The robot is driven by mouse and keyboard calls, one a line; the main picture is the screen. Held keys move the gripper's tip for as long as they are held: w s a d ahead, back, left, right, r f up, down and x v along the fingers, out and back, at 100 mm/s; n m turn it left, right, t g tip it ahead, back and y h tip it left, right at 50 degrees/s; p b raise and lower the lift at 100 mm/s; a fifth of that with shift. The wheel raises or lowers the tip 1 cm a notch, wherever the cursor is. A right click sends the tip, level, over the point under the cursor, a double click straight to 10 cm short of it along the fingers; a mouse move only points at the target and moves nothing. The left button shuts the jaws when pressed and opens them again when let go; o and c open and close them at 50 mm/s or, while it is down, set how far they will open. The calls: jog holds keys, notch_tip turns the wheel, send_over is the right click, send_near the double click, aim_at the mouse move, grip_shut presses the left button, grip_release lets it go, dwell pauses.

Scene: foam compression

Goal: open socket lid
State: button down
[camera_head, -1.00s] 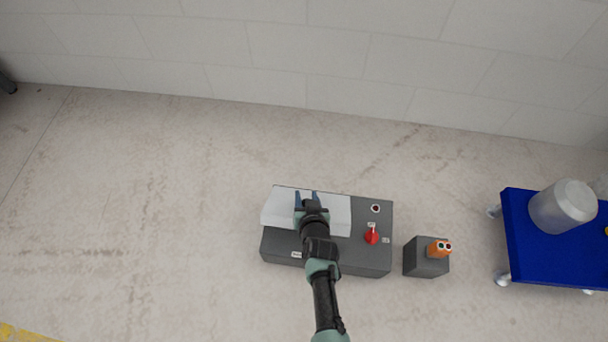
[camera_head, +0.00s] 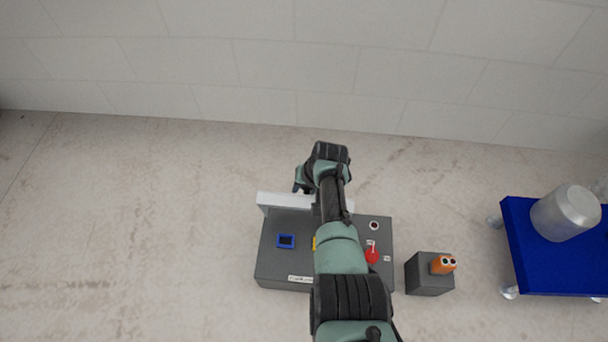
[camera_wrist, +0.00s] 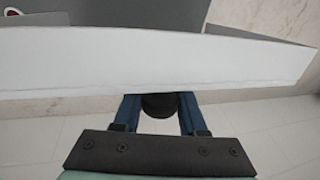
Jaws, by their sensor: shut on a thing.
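The white socket lid (camera_head: 282,202) stands raised at the back edge of the grey box (camera_head: 275,268), seen almost edge-on in the head view. It spans the wrist view (camera_wrist: 150,62) as a broad white panel. A blue-framed socket (camera_head: 286,241) and part of a yellow one (camera_head: 315,243) are exposed on the box top. My gripper (camera_head: 299,186) is behind the lid, partly hidden by my arm. In the wrist view its blue fingers (camera_wrist: 160,100) reach the lid's edge, with a dark rounded part between them; it is shut on the lid.
A red switch (camera_head: 372,255) and a round button (camera_head: 374,225) are on the box's right side. A small grey block with an orange part (camera_head: 443,265) stands to the right. A blue cart (camera_head: 540,275) carries a metal canister (camera_head: 566,213). Floor at left is clear.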

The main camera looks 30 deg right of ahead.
jog(key=shift+w+d+f+g+y+b, duration=0.2)
jog(key=shift+w+d+b, duration=0.25)
jog(key=shift+b, duration=0.65)
jog(key=shift+w+d+f+g+y+b, duration=0.15)
jog(key=shift+w+b, duration=0.4)
jog(key=shift+b, duration=0.55)
jog(key=shift+w+d+b, duration=0.15)
jog(key=shift+d+b, duration=0.05)
jog(key=shift+b, duration=0.1)
jog(key=shift+c, duration=2.3)
grip_release()
jog(key=p+v, duration=1)
jog(key=v, duration=0.3)
jog(key=shift+p, duration=0.4)
